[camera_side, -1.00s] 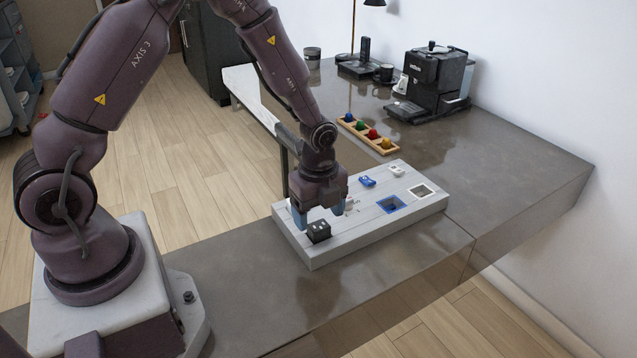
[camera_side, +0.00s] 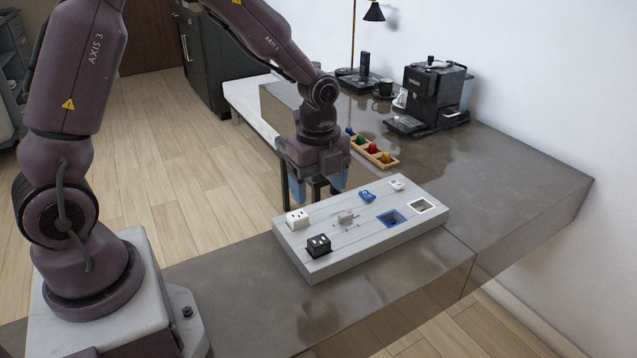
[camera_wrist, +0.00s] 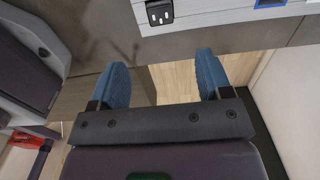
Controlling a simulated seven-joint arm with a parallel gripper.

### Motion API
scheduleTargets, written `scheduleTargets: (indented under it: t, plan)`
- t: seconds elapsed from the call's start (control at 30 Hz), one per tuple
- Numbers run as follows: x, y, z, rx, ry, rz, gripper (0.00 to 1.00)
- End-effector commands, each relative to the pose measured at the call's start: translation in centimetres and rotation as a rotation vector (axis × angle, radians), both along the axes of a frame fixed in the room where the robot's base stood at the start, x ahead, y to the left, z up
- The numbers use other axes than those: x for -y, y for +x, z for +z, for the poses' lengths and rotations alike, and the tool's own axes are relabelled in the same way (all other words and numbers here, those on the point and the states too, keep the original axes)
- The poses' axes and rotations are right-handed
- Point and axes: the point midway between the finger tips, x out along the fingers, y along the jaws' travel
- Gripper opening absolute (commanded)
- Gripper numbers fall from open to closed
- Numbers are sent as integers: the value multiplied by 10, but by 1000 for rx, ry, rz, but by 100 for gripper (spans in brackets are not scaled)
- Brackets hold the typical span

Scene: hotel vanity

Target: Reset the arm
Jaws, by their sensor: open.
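My gripper (camera_side: 316,184) is open and empty, raised above the back edge of a white board in the side view. Its blue fingertips also show in the wrist view (camera_wrist: 160,82), spread apart with nothing between them. The white board (camera_side: 330,262) lies on the grey counter. On it are a black socket block (camera_side: 318,245), a white socket block (camera_side: 297,218), a small grey piece (camera_side: 346,217), a blue piece (camera_side: 367,196) and a small white piece (camera_side: 396,184). The black block also shows in the wrist view (camera_wrist: 159,12).
A wooden tray (camera_side: 391,165) with coloured balls lies behind the board. A black coffee machine (camera_side: 434,92) and a lamp (camera_side: 373,12) stand farther back. The grey counter (camera_side: 400,292) is clear in front of the board.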

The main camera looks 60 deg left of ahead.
Motion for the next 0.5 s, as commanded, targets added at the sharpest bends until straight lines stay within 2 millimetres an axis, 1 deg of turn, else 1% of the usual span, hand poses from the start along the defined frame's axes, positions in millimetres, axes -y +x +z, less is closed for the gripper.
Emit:
scheduleTargets:
  t: [0.17, 0.27, 0.33, 0.4, 0.47, 0.5]
  plan:
    - [0, 0, 0, 0, 0, 12, 72]
    - [0, -1, 0, -5, 0, 86, 72]
    - [1, -5, -2, -21, -1, 187, 72]
    - [1, -15, -4, -51, 3, 324, 72]
    - [0, -24, 2, -59, 11, 460, 72]
    - [-1, -31, 9, -57, 18, 552, 72]
